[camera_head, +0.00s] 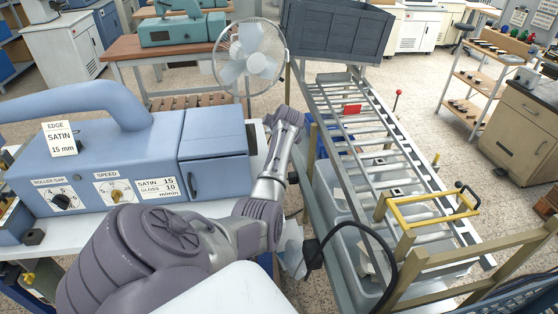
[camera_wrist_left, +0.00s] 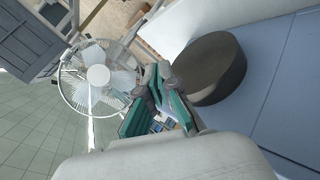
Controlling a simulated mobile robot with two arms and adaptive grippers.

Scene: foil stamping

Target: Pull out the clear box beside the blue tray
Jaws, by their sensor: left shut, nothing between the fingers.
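A translucent clear box (camera_head: 350,257) sits low under the roller conveyor, partly hidden by the frame and a dark hose. A blue tray-like thing (camera_head: 340,137) shows farther back under the conveyor, mostly covered by its frame; I cannot tell if it touches a clear box. My left arm reaches over the blue machine's right side, its far end left of the conveyor and above box height. My left gripper (camera_wrist_left: 156,90) is shut and empty in the left wrist view, with no box near it. My right gripper is not in view.
The roller conveyor (camera_head: 372,138) has a yellow handle frame (camera_head: 430,211) and wooden posts at its near end. The blue machine (camera_head: 120,150) stands at left. A fan (camera_head: 249,62) and a grey crate (camera_head: 338,30) stand behind. Open floor lies right of the conveyor.

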